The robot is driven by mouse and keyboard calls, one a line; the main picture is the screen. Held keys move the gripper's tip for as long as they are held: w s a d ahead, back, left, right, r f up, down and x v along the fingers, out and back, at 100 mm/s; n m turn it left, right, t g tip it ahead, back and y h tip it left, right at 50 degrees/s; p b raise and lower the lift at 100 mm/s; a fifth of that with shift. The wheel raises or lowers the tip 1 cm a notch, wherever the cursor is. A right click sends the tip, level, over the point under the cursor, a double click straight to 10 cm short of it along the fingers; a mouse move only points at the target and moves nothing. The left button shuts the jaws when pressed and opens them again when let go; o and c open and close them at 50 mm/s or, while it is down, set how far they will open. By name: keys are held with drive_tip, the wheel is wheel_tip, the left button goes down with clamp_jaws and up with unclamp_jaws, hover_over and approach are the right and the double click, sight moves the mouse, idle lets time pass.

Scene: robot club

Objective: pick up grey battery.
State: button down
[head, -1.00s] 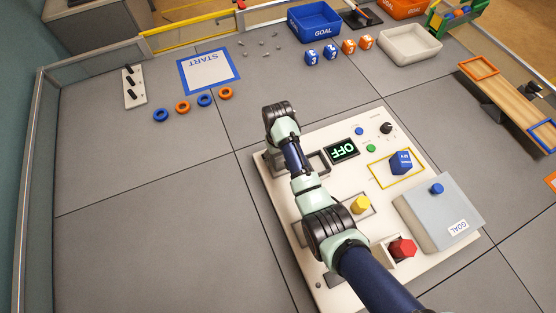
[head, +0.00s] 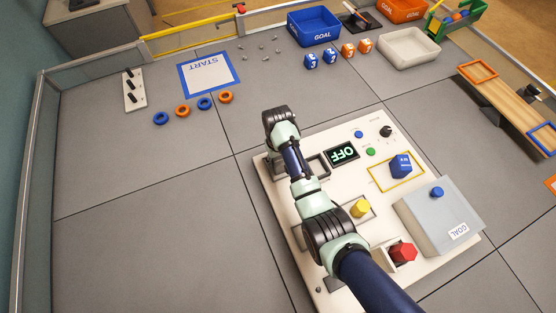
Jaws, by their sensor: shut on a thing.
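I cannot make out the grey battery; my own arm covers part of the panel where it may be. The white control panel (head: 292,212) lies on the floor with a grey-framed slot (head: 319,165) at its far left, partly behind my forearm. My arm reaches over the panel from the lower right, and its wrist is above the panel's far left corner. My gripper is hidden beneath the wrist and forearm, so neither its fingers nor anything between them shows.
The panel carries an OFF display (head: 342,153), a blue block (head: 401,166), a yellow knob (head: 360,208), a red button (head: 403,252) and a grey GOAL box (head: 436,222). Several rings, including an orange ring (head: 183,111), lie at the left.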

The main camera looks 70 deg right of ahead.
wheel_tip(320, 180, up, 20)
drive_tip(key=p, duration=1)
